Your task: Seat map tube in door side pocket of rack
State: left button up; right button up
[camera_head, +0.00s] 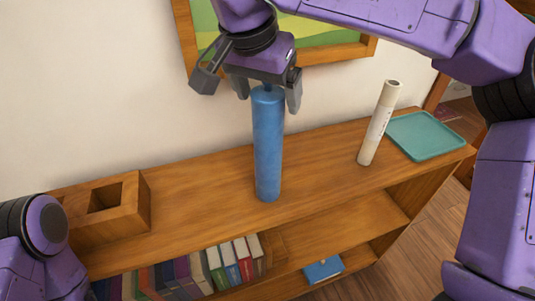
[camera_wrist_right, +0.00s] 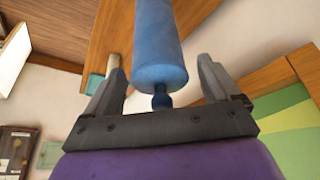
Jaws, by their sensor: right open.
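A blue tube (camera_head: 268,145) with a small dark blue knob on top stands upright on the wooden shelf unit's top. A slimmer cream tube (camera_head: 378,125) with small dark print stands farther right. I cannot tell for certain which one is the map tube. My right gripper (camera_head: 267,97) is open above the blue tube, pointing down, its fingers on either side of the knob. In the right wrist view the knob (camera_wrist_right: 162,98) sits between the fingers with gaps on both sides. The wooden rack (camera_head: 125,220) with square pockets stands at left, its left part hidden by my left arm.
A teal tray (camera_head: 427,136) lies at the right end of the shelf top. Books (camera_head: 230,262) fill the lower shelf, and a blue book (camera_head: 323,270) lies below. A framed picture (camera_head: 335,48) hangs behind my right arm. The top between rack and blue tube is clear.

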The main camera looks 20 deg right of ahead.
jog(key=shift+x, duration=0.8)
jog(key=shift+s, duration=0.1)
jog(key=c, duration=1.5)
jog(key=shift+r, duration=0.1)
